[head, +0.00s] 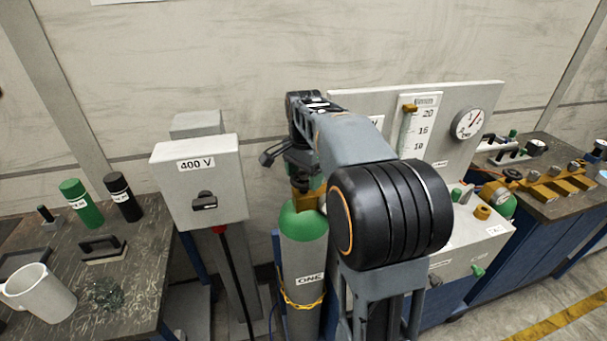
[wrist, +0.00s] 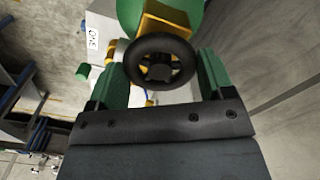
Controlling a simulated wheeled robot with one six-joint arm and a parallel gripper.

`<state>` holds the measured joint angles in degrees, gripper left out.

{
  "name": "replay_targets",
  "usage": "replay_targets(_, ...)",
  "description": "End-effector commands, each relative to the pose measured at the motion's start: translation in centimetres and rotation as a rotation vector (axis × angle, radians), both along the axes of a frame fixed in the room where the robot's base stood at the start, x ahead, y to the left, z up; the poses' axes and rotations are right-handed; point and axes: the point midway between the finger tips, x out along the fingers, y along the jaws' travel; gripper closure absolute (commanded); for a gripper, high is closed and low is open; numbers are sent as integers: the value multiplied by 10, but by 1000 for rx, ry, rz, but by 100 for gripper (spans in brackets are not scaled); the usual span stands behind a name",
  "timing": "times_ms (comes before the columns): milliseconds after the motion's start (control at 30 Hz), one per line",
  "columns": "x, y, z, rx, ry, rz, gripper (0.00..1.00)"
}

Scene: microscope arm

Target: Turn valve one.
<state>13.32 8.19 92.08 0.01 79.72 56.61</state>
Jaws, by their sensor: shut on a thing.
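The gas cylinder (head: 303,253) labelled ONE stands upright, grey with a green shoulder and a chain around it, at the centre of the head view. Its brass valve (head: 304,199) shows partly below my arm. In the wrist view the valve's black handwheel (wrist: 159,62) lies between the two green fingers of my gripper (wrist: 160,75). My gripper is shut on the handwheel, with one finger on each side. In the head view my arm hides most of the gripper and the handwheel.
A grey 400 V box (head: 199,184) stands just left of the cylinder. A panel with a round gauge (head: 468,122) is behind my arm to the right. A dark bench (head: 125,250) at left holds a white mug (head: 38,292) and green and black bottles.

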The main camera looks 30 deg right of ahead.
Motion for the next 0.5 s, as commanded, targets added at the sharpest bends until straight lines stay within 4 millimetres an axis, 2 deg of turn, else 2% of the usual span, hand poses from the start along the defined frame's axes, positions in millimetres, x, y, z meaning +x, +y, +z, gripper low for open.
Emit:
replay_targets(300, 0, 0, 2, 0, 1, 359, 49)
replay_targets(500, 0, 0, 0, -1, 0, 431, 49)
